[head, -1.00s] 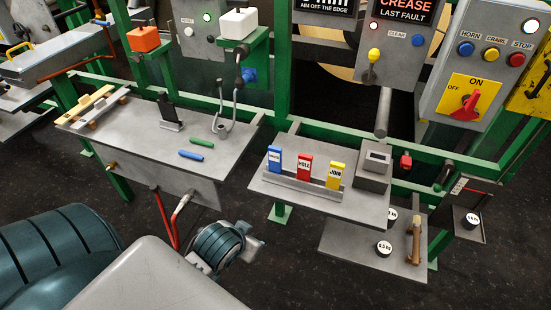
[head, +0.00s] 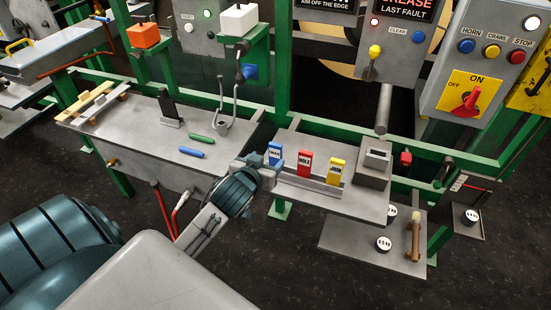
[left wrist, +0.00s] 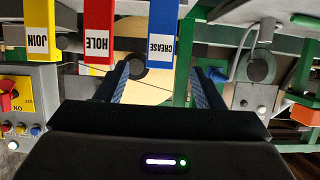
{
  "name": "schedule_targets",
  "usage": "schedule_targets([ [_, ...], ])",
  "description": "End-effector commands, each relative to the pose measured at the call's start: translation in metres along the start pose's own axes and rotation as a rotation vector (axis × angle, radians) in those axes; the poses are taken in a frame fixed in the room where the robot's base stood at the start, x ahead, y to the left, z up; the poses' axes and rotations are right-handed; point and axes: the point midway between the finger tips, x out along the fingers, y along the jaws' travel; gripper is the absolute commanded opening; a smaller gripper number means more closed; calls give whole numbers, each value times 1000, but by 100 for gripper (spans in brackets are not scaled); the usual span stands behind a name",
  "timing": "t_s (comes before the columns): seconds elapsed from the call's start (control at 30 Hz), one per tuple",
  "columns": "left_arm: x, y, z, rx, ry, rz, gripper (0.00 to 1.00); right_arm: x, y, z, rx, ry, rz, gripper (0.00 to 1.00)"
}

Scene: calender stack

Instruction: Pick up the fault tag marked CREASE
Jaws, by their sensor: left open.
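The blue CREASE tag (head: 275,153) stands upright at the left end of a grey holder on the right shelf. Its lettering is small in the head view but reads CREASE in the left wrist view (left wrist: 161,35), where it appears upside down. My left gripper (head: 262,166) is close beside the tag on its left, open and empty. In the left wrist view the two fingers (left wrist: 161,72) lie either side of the tag's line, with the tag's top end at about fingertip height. I cannot tell whether it is between them. My right gripper is not in view.
The red HOLE tag (head: 305,163) and yellow JOIN tag (head: 336,172) stand to the right in the same holder (head: 312,186). A grey box (head: 374,163) stands right of them. Green (head: 202,138) and blue (head: 190,152) sticks lie on the left table.

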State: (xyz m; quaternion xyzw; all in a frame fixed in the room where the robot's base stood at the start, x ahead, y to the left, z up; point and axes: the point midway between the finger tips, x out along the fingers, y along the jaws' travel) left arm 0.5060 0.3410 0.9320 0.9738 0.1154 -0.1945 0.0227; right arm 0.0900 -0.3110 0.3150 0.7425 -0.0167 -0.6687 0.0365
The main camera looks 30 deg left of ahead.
Motion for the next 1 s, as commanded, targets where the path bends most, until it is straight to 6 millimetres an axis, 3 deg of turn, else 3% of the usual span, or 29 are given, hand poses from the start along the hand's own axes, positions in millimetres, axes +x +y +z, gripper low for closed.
schedule_targets([
  [0.3,46,0,-2,-2,2,-1,62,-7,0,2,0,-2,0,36],
  [0.53,63,0,-1,-1,1,-1,62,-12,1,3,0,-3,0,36],
  [0.8,99,-1,2,-1,1,0,62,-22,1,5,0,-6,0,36],
  [1.0,106,-1,3,-1,2,1,62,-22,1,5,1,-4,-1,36],
])
